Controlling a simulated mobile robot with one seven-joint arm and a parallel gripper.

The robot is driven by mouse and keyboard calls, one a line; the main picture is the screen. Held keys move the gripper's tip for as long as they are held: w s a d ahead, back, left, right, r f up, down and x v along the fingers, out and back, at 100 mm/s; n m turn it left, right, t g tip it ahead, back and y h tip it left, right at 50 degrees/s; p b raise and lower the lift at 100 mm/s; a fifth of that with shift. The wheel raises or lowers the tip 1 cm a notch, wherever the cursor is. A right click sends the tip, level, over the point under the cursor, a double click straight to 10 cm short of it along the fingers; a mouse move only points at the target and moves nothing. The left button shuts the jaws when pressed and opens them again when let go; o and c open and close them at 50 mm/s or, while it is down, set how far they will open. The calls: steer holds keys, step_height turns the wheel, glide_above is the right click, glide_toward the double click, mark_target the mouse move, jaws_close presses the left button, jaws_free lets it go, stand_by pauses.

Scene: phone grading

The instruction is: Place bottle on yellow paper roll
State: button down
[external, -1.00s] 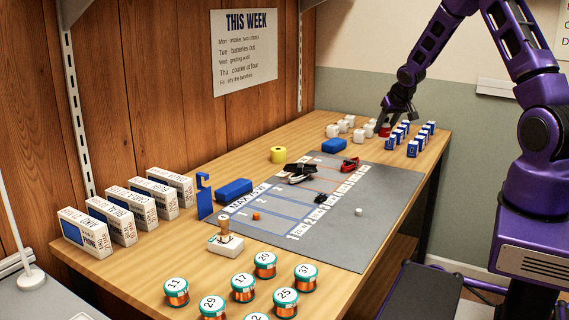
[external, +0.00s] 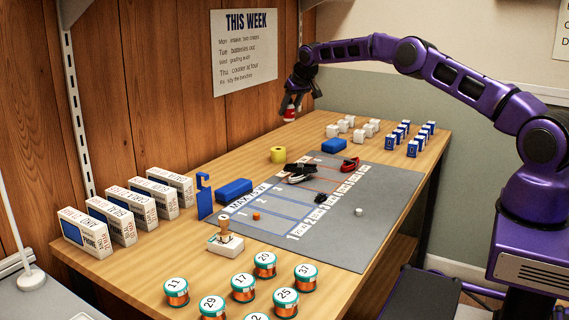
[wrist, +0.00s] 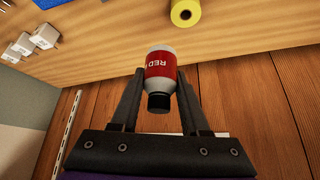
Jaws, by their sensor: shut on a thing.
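My gripper (external: 293,101) is shut on a small bottle (external: 290,115) with a red label, a white body and a dark cap. It holds the bottle above the back of the table, near the wooden wall. In the wrist view the bottle (wrist: 160,72) sits between the two fingers of my gripper (wrist: 158,90), its dark cap toward the palm. The yellow paper roll (external: 278,155) stands on the table, lower and slightly left of the bottle in the external view. The roll also shows at the top of the wrist view (wrist: 185,13), apart from the bottle.
A grey mat (external: 345,225) holds several small items. The wooden wall (external: 190,80) is close behind my gripper.

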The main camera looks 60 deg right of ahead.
steer(key=w+a, duration=0.2)
steer(key=a, duration=0.1)
steer(key=b, duration=0.2)
glide_toward(278, 149)
steer(key=w+f, duration=0.1)
steer(key=w+d+f, duration=0.1)
steer(key=w, duration=0.1)
steer(key=w+d+f, duration=0.1)
steer(key=shift+w+d+f, duration=0.2)
steer(key=shift+w+f, duration=0.1)
steer(key=shift+w, duration=0.1)
steer(key=shift+f+b, duration=0.25)
steer(key=shift+b, duration=0.1)
steer(key=shift+c, duration=2)
jaws_free()
steer(key=shift+r, duration=0.1)
